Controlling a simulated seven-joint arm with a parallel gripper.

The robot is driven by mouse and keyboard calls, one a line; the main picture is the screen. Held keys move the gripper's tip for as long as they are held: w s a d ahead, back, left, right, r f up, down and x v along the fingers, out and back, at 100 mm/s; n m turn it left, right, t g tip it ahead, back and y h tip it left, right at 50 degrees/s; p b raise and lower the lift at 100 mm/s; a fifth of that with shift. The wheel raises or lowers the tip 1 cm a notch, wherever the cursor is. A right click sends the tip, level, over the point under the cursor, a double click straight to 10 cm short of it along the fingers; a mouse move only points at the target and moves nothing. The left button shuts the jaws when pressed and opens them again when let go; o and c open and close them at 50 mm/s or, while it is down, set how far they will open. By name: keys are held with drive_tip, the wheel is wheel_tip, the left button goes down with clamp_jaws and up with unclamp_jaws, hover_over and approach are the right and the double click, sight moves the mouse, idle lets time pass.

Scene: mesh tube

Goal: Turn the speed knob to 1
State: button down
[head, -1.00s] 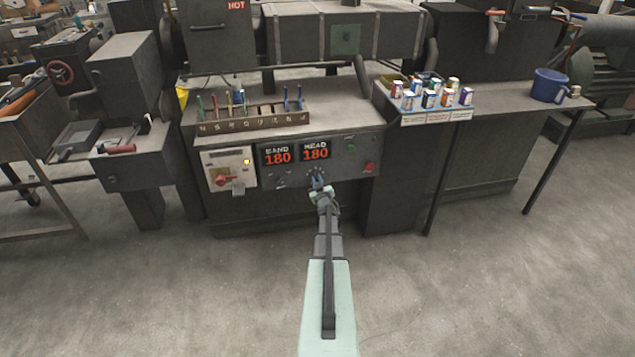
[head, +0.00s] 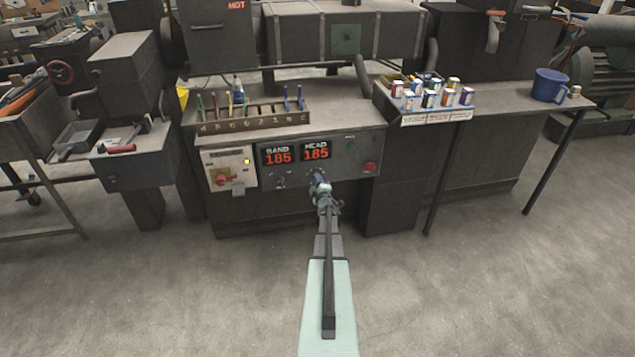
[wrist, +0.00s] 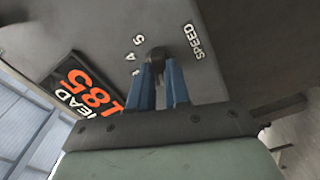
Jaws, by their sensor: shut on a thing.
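The speed knob (wrist: 157,54) is a small dark knob on the machine's front panel, between the tips of my blue fingers in the wrist view. My gripper (wrist: 160,70) is shut on it. In the wrist view the word SPEED is printed to the knob's right, and a few small white digits lie to its left. The knob's pointer is hidden, so its setting cannot be told. In the head view my gripper (head: 319,180) reaches the panel below the HEAD display and covers the knob.
The BAND display (head: 278,156) and HEAD display (head: 316,152) both read 185. A red knob (head: 224,179) on a white plate is at the left of the panel and a red button (head: 369,167) at the right. A rack of tools (head: 240,121) stands above. The floor in front is clear.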

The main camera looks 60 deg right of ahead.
drive_tip(key=shift+n, duration=1)
drive_tip(key=c, duration=1.1)
unclamp_jaws()
drive_tip(key=v, duration=1.3)
drive_tip(key=shift+s+a, duration=0.25)
drive_tip(key=shift+a, duration=0.05)
